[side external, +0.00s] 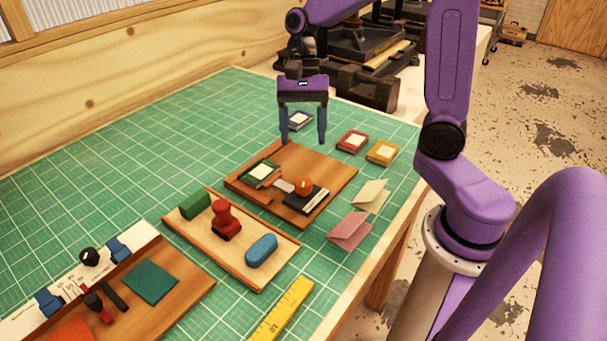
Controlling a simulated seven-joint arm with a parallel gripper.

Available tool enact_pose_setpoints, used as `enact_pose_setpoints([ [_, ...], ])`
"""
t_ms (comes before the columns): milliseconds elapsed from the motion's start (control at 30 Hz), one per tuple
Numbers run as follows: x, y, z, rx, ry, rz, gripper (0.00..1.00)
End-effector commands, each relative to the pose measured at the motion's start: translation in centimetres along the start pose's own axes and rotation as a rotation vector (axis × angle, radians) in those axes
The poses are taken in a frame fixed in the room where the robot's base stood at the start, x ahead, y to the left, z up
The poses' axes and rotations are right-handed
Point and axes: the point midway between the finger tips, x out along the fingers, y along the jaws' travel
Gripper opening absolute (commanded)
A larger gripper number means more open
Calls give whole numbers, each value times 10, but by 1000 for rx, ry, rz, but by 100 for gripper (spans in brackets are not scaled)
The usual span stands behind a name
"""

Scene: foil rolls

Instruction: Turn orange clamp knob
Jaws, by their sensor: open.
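The orange clamp knob (303,186) is a small round knob on a brown wooden board (325,163). It sits beside a dark book-like block (313,203) and a pale metal piece (283,187). A green book-like block (259,174) lies on the board to its left. My gripper (303,140) is purple, points down and is open, with its two fingers apart. It is above the far part of the board, behind the knob in the picture and apart from it.
A wooden tray (202,242) with a red stamp (225,220), a green block and a blue block stands at front left. Folded cards (350,229) and a yellow ruler (281,308) lie near the right edge.

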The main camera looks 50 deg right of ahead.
Motion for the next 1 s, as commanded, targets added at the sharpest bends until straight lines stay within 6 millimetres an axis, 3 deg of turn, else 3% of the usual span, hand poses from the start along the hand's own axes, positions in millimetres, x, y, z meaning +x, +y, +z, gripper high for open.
enact_pose_setpoints([
  [300,59,1,0,0,-2,5,64],
  [500,84,1,0,0,-2,3,64],
  [933,94,0,0,0,0,0,64],
  [967,93,0,0,0,0,0,61],
  [1000,93,0,0,0,0,0,48],
])
